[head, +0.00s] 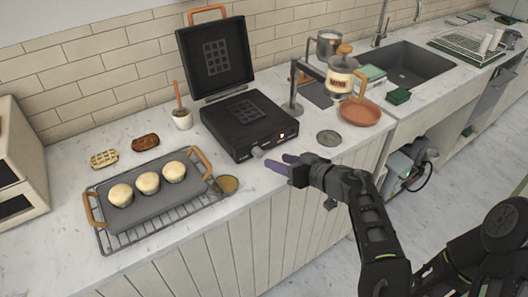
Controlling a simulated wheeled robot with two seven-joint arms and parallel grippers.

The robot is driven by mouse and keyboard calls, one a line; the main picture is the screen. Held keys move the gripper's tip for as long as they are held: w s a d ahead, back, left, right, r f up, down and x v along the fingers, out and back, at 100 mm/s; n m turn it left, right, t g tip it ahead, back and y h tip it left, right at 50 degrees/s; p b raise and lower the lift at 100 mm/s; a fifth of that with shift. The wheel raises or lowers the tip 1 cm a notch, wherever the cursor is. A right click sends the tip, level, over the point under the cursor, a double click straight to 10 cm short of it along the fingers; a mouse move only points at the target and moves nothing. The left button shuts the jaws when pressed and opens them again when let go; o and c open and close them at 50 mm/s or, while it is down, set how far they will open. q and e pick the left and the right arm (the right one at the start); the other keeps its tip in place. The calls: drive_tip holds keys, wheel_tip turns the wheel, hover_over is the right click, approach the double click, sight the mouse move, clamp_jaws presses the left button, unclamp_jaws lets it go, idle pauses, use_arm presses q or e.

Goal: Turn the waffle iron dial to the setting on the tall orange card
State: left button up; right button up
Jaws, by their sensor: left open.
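The black waffle iron (238,132) stands on the counter with its lid (216,55) raised and its grid plate showing. A small grey dial (257,152) sits on its front face, near the lower left of that face. A small lit spot shows further right on the front. My left gripper (277,163) has purple fingertips and is open, just right of the dial and in front of the iron. I cannot tell whether a fingertip touches the dial. The dial's marks are too small to read. I cannot make out a tall orange card. My right gripper is not in view.
A grey tray (150,212) with three muffins rests on a wire rack at left. A small round dish (228,184) lies near the dial. A grey disc (328,138), a terracotta plate (372,115) and a jar labelled MINT (342,78) stand right of the iron.

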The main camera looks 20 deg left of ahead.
sight(260, 155)
use_arm(q)
drive_tip(key=shift+w+a+f, duration=0.1)
drive_tip(key=shift+w+a, duration=0.05)
drive_tip(key=shift+a, duration=0.2)
drive_tip(key=p+x, duration=0.2)
drive_tip(key=x, duration=0.4)
drive_tip(key=shift+w+a+f+p, duration=0.25)
drive_tip(key=shift+w+a+p, duration=0.05)
drive_tip(key=shift+a, duration=0.1)
clamp_jaws()
idle(0.3)
